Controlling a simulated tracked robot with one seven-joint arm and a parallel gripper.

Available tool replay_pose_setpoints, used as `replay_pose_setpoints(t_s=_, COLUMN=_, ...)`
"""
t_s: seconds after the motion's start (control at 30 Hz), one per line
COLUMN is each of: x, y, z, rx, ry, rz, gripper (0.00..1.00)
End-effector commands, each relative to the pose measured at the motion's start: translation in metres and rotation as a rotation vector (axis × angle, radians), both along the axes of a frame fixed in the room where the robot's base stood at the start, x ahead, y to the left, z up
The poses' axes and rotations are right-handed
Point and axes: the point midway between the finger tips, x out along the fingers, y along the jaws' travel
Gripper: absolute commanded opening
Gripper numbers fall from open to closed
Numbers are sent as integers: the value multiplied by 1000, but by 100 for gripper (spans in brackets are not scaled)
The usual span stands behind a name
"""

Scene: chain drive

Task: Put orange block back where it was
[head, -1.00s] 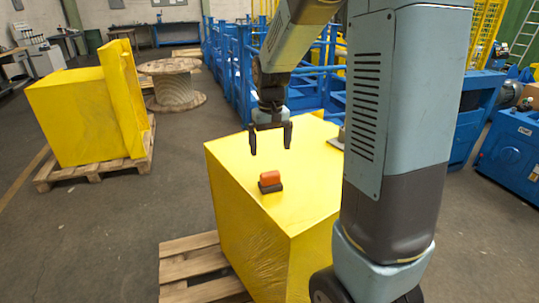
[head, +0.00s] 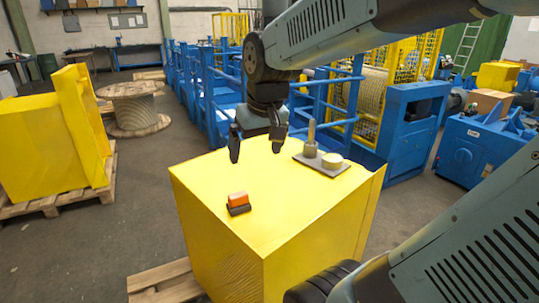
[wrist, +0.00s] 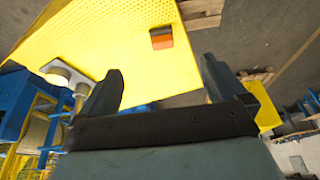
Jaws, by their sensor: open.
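The orange block (head: 238,197) sits on top of a dark block (head: 239,209) on the yellow box top (head: 215,182), toward its left part. In the wrist view the orange block (wrist: 161,42) shows near the edge of the yellow surface, beyond my fingertips. My gripper (head: 257,150) is open and empty above the back part of the box, apart from the block. Its two spread fingers also show in the wrist view (wrist: 160,85).
A grey plate (head: 330,170) at the back right of the box top holds an upright post (head: 311,140) and a pale round disc (head: 332,160). Blue machinery (head: 405,125) stands behind. The front of the box top is bare.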

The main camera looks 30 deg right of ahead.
Motion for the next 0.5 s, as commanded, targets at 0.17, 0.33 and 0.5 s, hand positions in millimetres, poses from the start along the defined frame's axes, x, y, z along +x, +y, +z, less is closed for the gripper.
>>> replay_pose_setpoints(t_s=0.17, x=-35, y=0, z=11, rx=-6, ry=-76, rz=-2, gripper=98)
replay_pose_setpoints(t_s=0.33, x=-59, y=1, z=15, rx=-11, ry=-128, rz=-4, gripper=98)
replay_pose_setpoints(t_s=0.5, x=-70, y=5, z=15, rx=-15, ry=-152, rz=-6, gripper=98)
